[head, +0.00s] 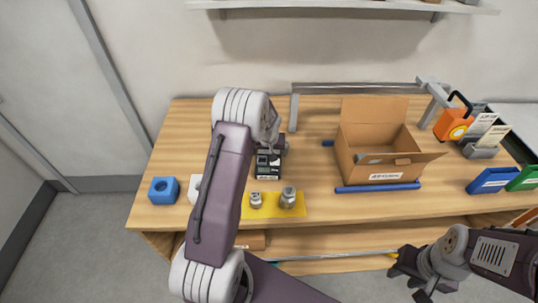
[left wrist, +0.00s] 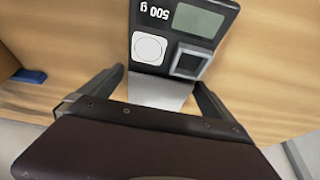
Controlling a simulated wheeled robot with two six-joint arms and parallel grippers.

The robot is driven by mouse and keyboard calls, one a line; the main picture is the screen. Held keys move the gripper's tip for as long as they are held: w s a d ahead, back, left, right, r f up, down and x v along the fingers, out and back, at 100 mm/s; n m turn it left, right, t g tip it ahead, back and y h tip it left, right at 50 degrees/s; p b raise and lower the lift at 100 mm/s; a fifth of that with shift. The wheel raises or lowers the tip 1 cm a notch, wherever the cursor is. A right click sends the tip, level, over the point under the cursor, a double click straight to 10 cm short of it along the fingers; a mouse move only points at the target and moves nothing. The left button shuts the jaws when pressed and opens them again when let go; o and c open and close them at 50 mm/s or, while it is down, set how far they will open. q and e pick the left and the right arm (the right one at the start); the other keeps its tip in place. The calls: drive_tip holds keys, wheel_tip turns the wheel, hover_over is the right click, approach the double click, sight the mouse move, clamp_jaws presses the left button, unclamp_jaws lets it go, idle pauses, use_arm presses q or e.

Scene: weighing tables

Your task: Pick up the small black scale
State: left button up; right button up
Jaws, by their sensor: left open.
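The small black scale (head: 268,165) lies on the wooden table, partly hidden behind my left arm in the head view. In the left wrist view the scale (left wrist: 178,45) shows a grey display, a white round button, a dark square and "500 g", seen upside down. My left gripper (left wrist: 155,88) is open, its two fingers apart on either side of a pale strip at the scale's near end. I cannot tell whether they touch it. My right gripper (head: 405,280) is in front of the table at the lower right, with its fingers apart and empty.
Two metal weights (head: 288,197) stand on a yellow mat (head: 271,211) in front of the scale. An open cardboard box (head: 377,163) stands to the right, with a blue bar (head: 378,187) before it. A blue block (head: 164,190) is at the left. Blue (head: 489,181) and green bins are at the right.

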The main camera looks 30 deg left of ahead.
use_arm(q)
drive_tip(key=shift+r, duration=0.1)
drive_tip(key=c, duration=1.6)
